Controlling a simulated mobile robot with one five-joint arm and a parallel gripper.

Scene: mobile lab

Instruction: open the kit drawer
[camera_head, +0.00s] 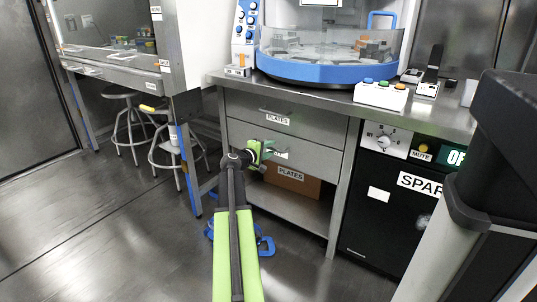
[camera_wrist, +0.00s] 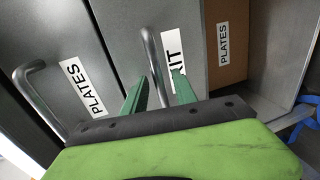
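The kit drawer (camera_head: 318,157) is the lower of two grey drawers under the bench, and its front looks flush with the frame. In the wrist view its label (camera_wrist: 173,40) is partly hidden by a finger, leaving "IT" readable. Its metal bar handle (camera_wrist: 152,55) runs down between my green fingers. My gripper (camera_head: 262,152) is in front of this drawer in the head view. In the wrist view my gripper (camera_wrist: 161,82) is open, with one finger on each side of the handle. I cannot tell whether either finger touches it.
The upper drawer (camera_head: 240,103), labelled PLATES, is shut, with its own handle (camera_wrist: 35,85). A brown PLATES box (camera_head: 292,182) sits on the shelf below. A black cabinet (camera_head: 385,210) stands right and stools (camera_head: 130,125) stand left. Open floor (camera_head: 120,240) lies at front left.

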